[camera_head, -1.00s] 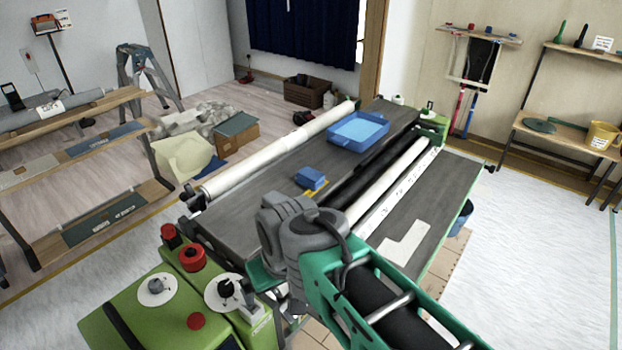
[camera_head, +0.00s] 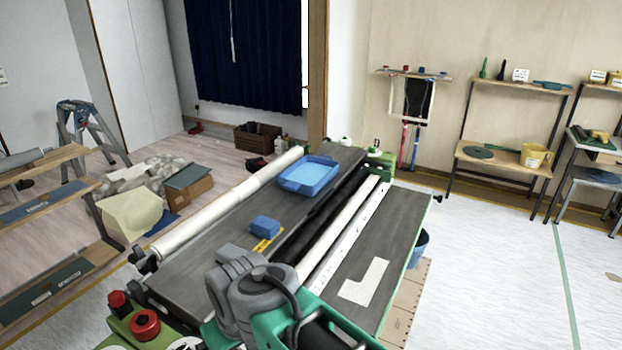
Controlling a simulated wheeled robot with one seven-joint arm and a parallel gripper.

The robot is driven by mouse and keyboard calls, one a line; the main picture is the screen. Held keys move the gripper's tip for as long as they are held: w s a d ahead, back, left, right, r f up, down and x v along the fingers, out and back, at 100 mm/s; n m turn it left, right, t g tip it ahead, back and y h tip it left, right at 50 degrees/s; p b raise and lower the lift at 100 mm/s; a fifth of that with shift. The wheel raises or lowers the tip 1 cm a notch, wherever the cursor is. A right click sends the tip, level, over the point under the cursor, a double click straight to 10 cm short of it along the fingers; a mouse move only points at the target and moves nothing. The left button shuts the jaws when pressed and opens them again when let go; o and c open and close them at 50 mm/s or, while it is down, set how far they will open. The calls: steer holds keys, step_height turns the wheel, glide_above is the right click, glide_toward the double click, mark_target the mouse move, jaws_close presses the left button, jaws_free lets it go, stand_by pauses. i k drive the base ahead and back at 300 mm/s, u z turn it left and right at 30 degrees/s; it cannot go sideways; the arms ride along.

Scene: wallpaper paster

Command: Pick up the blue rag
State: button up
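A small blue folded or block-like piece (camera_head: 264,226), which looks like the blue rag, lies on the dark grey top of the pasting machine (camera_head: 205,247). It sits beside a yellow strip, left of the black roller. My arm, with grey joints and a green link, reaches in from the bottom centre, in front of the piece in the picture. My gripper's fingers do not show, so whether they are open or shut is hidden. The blue piece appears free, with nothing on it.
A blue tray (camera_head: 309,177) stands farther back on the machine. A long white roll (camera_head: 225,205) runs along its left edge. Red knobs (camera_head: 144,324) are at the lower left. Shelves stand at left and right. The white floor at right (camera_head: 490,265) is clear.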

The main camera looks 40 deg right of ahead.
mark_target(267, 228)
steer(key=u, duration=0.05)
steer(key=k, duration=0.5)
steer(key=u, duration=3.9)
steer(key=k, duration=1.95)
steer(key=z, duration=1.1)
